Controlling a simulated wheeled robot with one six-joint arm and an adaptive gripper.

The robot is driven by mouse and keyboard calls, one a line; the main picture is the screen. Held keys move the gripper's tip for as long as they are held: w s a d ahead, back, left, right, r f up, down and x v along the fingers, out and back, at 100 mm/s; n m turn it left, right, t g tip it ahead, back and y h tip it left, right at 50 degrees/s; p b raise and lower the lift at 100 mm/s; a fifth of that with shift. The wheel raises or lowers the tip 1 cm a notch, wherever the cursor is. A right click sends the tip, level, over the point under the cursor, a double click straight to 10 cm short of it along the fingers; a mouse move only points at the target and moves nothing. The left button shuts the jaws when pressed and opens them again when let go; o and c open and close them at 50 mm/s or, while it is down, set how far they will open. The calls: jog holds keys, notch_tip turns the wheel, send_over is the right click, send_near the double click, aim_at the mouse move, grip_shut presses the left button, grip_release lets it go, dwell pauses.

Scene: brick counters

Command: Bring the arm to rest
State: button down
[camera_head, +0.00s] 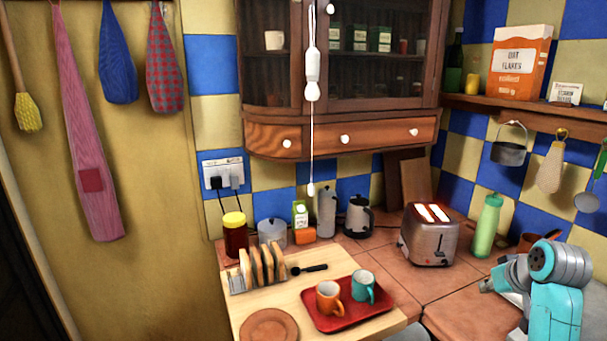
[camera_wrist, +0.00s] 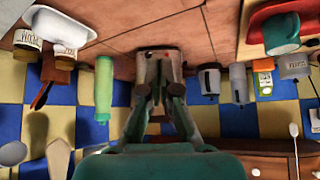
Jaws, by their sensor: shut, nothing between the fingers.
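My arm (camera_head: 556,298), teal and grey, shows at the lower right in the head view, over the right-hand counter. My gripper (camera_wrist: 158,93) shows in the middle of the wrist view, its two dark fingers pointing towards the counter. It is shut and holds nothing. In that view, which is upside down, the toaster (camera_wrist: 158,66) is beyond the fingers and partly hidden by them. In the head view the toaster (camera_head: 430,240) stands left of my arm, with its slots glowing.
A red tray (camera_head: 348,315) with an orange mug (camera_head: 328,298) and a teal mug (camera_head: 362,286) lies on a wooden board. A shelf (camera_head: 530,108) is above.

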jog(key=s+a+f+t, duration=0.1)
jog(key=s+a+f, duration=0.25)
jog(key=f, duration=0.45)
jog(key=s+a+f, duration=0.3)
jog(key=a+f, duration=0.2)
jog(key=f, duration=0.2)
jog(key=s+a+f+t, duration=0.1)
jog(key=s+a+f, duration=0.35)
jog(key=f, duration=0.35)
jog(key=s+a+f+t, duration=0.1)
jog(key=s+a+f, duration=0.4)
jog(key=s, duration=0.4)
jog(key=s+a+r+t, duration=0.1)
jog(key=s+a, duration=0.3)
jog(key=s, duration=0.5)
jog(key=s+a+r+t, duration=0.1)
jog(key=s+a, duration=0.2)
jog(key=s, duration=0.5)
jog(key=s+a+r+n+t, duration=0.1)
jog(key=s+a+r+t, duration=0.1)
jog(key=s+r, duration=0.9)
jog(key=s, duration=0.3)
jog(key=shift+s+a+y, duration=0.3)
jog(key=shift+s+a, duration=0.1)
jog(key=shift+w, duration=0.1)
